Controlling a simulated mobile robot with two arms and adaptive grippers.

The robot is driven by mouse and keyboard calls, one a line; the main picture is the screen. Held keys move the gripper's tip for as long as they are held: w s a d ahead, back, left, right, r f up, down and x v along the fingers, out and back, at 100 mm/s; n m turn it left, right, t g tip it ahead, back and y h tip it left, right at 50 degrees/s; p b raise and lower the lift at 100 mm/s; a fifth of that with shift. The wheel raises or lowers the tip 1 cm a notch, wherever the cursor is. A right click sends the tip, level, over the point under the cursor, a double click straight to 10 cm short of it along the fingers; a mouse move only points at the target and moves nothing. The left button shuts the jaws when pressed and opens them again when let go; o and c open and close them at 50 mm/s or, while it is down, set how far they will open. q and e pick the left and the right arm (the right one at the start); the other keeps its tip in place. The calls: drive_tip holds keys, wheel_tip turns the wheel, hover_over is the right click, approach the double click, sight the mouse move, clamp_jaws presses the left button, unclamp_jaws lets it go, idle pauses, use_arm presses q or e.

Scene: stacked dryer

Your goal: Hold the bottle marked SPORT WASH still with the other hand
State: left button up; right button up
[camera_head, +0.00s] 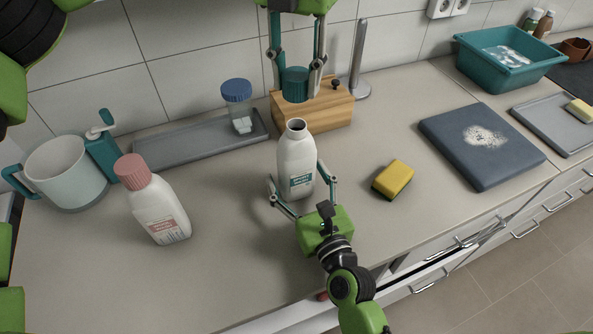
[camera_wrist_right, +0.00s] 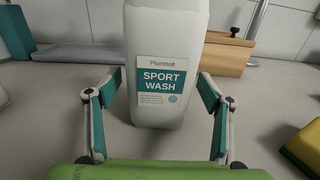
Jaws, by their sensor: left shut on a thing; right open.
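The white SPORT WASH bottle (camera_head: 296,160) stands upright and uncapped on the counter, its dark open mouth showing. Its teal label also faces the right wrist view (camera_wrist_right: 163,82). My right gripper (camera_head: 303,187) is open, with one finger on each side in front of the lower bottle. In the right wrist view its fingers (camera_wrist_right: 160,95) show gaps to the bottle's sides. My left gripper (camera_head: 295,80) is shut on a teal cap (camera_head: 294,88) and holds it above the bottle's mouth, a little behind it in the picture.
A white bottle with a pink cap (camera_head: 156,205) stands to the left. A yellow sponge (camera_head: 393,179) lies to the right. A wooden block (camera_head: 325,113), grey tray (camera_head: 180,148) and blue-lidded jar (camera_head: 237,100) are behind. The front counter is mostly clear.

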drive_tip(key=shift+w+a, duration=0.1)
drive_tip(key=shift+w, duration=0.15)
use_arm(q)
drive_tip(key=shift+s, duration=0.1)
use_arm(e)
drive_tip(key=c, duration=1.7)
use_arm(q)
hover_over(297, 124)
drive_tip(key=shift+f, duration=2.5)
drive_tip(key=shift+f, duration=0.85)
drive_tip(key=shift+f, duration=0.55)
